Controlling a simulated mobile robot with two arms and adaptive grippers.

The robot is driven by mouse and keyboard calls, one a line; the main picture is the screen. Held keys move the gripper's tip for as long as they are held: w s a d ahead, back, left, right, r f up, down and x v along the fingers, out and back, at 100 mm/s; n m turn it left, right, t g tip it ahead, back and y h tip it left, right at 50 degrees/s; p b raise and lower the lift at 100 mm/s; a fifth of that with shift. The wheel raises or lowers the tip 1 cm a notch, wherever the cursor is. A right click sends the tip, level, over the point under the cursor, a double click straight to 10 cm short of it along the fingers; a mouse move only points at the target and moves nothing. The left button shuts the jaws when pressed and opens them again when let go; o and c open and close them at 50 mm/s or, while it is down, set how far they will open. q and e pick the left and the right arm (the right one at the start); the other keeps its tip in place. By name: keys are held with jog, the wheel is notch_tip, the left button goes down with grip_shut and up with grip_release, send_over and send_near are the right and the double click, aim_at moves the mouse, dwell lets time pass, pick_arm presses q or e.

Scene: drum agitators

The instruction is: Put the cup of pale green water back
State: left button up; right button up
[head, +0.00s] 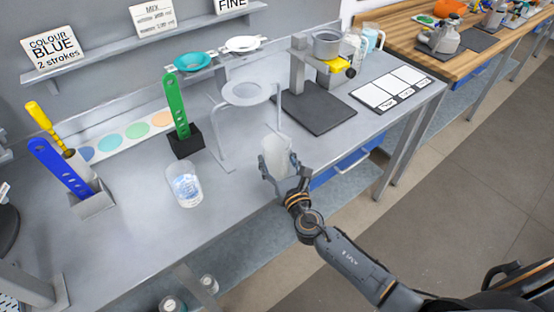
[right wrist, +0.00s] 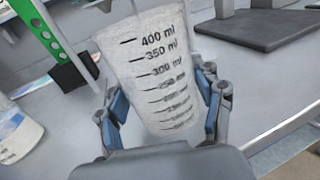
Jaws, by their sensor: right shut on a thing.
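A translucent pale cup (head: 275,156) is in my right gripper (head: 281,178) near the front edge of the grey bench (head: 235,195). In the right wrist view the cup (right wrist: 160,75) shows black ml marks, and the fingers of my gripper (right wrist: 165,112) close on both its sides. The cup looks tilted there. I cannot tell whether its base touches the bench. A second clear cup (head: 185,186) with bluish-white contents stands on the bench to the left; its side shows in the right wrist view (right wrist: 18,132). My left gripper is not in view.
A ring stand (head: 246,94) stands behind the held cup. A green paddle (head: 176,105) in a black block, a blue paddle (head: 62,168) and a yellow one stand left. A mixer on a dark base (head: 318,108) and a white card mat (head: 392,88) are at the right.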

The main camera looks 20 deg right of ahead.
jog(key=o, duration=1.2)
jog(key=shift+f, duration=0.1)
jog(key=shift+c, duration=0.2)
jog(key=shift+s+r, duration=0.1)
jog(key=shift+r, duration=0.1)
jog(key=s+b, duration=0.2)
jog(key=s, duration=0.9)
jog(key=s+d+f+m+g+h, duration=0.1)
jog(key=s+d+f+m+g, duration=0.4)
jog(key=f, duration=0.7)
jog(key=s+f+m+g, duration=0.2)
jog(key=s+f+m, duration=0.3)
jog(key=f, duration=0.6)
jog(key=s+d+f+m+g+h, duration=0.1)
jog(key=s+d+f+m+g, duration=0.2)
jog(key=f+m, duration=0.65)
jog(key=s+f+m+g, duration=0.2)
jog(key=s+f+m, duration=0.3)
jog(key=s, duration=0.4)
jog(key=s+a+f+m+g, duration=0.1)
jog(key=s+f+m, duration=0.3)
jog(key=s, duration=0.5)
jog(key=s+f+m+g+y, duration=0.1)
jog(key=s+f+m+g, duration=0.3)
jog(key=s+f, duration=0.4)
jog(key=shift+s+a+f+m, duration=0.3)
jog(key=shift+s+m, duration=0.1)
jog(key=shift+m, duration=0.45)
